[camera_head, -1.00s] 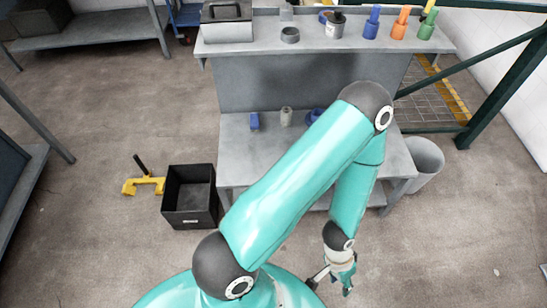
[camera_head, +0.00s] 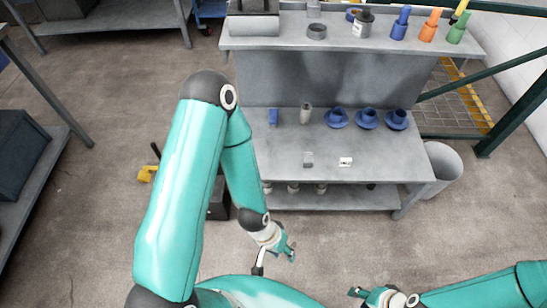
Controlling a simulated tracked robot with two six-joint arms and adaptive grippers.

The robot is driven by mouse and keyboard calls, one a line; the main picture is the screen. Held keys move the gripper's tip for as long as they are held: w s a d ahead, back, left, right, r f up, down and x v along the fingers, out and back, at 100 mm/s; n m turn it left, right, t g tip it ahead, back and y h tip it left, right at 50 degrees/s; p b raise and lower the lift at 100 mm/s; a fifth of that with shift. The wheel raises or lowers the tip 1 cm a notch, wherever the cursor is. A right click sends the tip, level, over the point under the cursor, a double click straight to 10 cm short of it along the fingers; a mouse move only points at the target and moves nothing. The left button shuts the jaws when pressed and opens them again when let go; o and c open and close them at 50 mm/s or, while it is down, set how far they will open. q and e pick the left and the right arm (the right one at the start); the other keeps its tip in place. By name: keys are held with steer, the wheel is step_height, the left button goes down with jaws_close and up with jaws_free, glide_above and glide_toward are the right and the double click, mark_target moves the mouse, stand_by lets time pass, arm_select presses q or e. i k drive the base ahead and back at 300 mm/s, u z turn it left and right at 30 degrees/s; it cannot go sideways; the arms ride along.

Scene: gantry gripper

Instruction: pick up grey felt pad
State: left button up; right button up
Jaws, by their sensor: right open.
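A small grey piece (camera_head: 308,159), which looks like the grey felt pad, lies on the lower bench surface (camera_head: 285,176) near its front edge. A small white item (camera_head: 345,162) lies just to its right. My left gripper (camera_head: 288,254) is in front of the bench, below the pad in the picture and apart from it; its fingers are too small to tell their opening. My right gripper (camera_head: 357,293) is open and empty at the bottom edge, well clear of the bench.
Blue flanged parts (camera_head: 367,118), a blue block (camera_head: 272,117) and a grey cylinder (camera_head: 306,113) stand behind the pad. The upper shelf (camera_head: 280,40) overhangs behind. A grey bin (camera_head: 442,165) stands right of the bench. My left arm partly hides a black crate (camera_head: 217,205).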

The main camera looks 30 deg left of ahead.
mark_target(307, 158)
steer(key=u, duration=0.55)
steer(key=i, duration=0.3)
steer(key=u, duration=0.65)
steer(key=i, duration=0.75)
steer(key=z, duration=0.2)
steer(key=k, duration=0.85)
steer(key=u, duration=0.2)
steer(key=i, duration=0.85)
steer(key=z, duration=0.1)
